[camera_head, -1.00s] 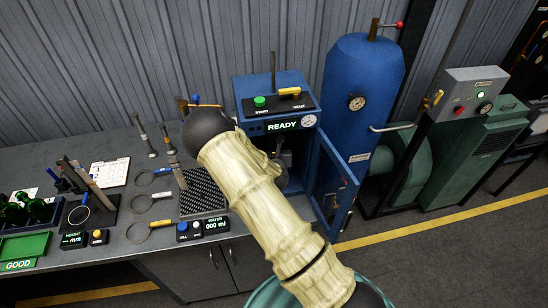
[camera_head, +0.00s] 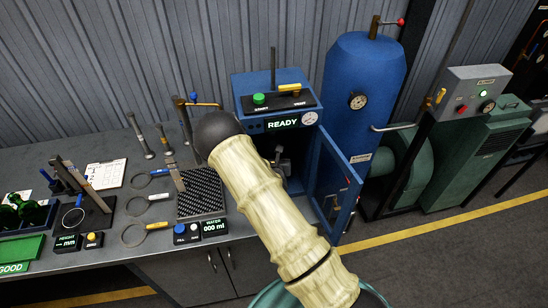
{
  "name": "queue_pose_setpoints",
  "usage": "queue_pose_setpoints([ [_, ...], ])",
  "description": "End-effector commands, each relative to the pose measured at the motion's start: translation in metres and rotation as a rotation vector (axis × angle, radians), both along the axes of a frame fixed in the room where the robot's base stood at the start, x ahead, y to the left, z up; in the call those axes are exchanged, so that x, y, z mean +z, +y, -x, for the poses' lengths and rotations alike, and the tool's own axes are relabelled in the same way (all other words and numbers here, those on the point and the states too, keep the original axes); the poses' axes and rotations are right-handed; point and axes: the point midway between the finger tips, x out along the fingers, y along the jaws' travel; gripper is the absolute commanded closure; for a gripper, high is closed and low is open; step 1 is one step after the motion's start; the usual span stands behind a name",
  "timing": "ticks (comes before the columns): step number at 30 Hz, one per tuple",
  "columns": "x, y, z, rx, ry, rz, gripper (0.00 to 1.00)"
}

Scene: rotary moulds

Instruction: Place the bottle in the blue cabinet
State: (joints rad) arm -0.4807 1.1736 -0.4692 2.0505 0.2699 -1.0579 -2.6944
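The blue cabinet (camera_head: 318,84) stands at the right end of the bench with its front door (camera_head: 336,185) swung open to the right. Its panel reads READY. My pale arm crosses in front of the opening and hides much of the inside. A small grey part (camera_head: 282,158) shows in the opening beside my arm; I cannot tell whether it belongs to the cabinet or to my arm. My gripper's fingers are hidden, so I cannot see what they hold. Green bottles (camera_head: 28,212) stand in a dark rack at the far left. No other bottle shows.
A tall blue tank (camera_head: 363,75) and green machine (camera_head: 480,150) stand right of the cabinet. Ring gauges (camera_head: 134,235), a dark mesh pad (camera_head: 201,192) and a water control box (camera_head: 214,227) lie on the bench. A green GOOD tray (camera_head: 22,250) is at left.

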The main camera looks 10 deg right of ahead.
Motion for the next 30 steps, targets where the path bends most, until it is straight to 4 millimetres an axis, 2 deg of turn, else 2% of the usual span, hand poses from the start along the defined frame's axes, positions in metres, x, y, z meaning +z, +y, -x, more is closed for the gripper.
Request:
queue_pose_setpoints([
  [1, -0.002, 0.0, 0.0, 0.0, 0.001, 0.001, 0.36],
  [4, -0.001, 0.0, 0.0, 0.0, 0.001, 0.0, 0.17],
  [17, 0.003, -0.001, 0.001, -0.002, 0.001, 0.001, 0.16],
  [23, 0.008, -0.001, 0.021, -0.009, 0.001, 0.001, 0.16],
  [30, 0.021, 0.008, 0.055, -0.004, 0.001, 0.001, 0.16],
])
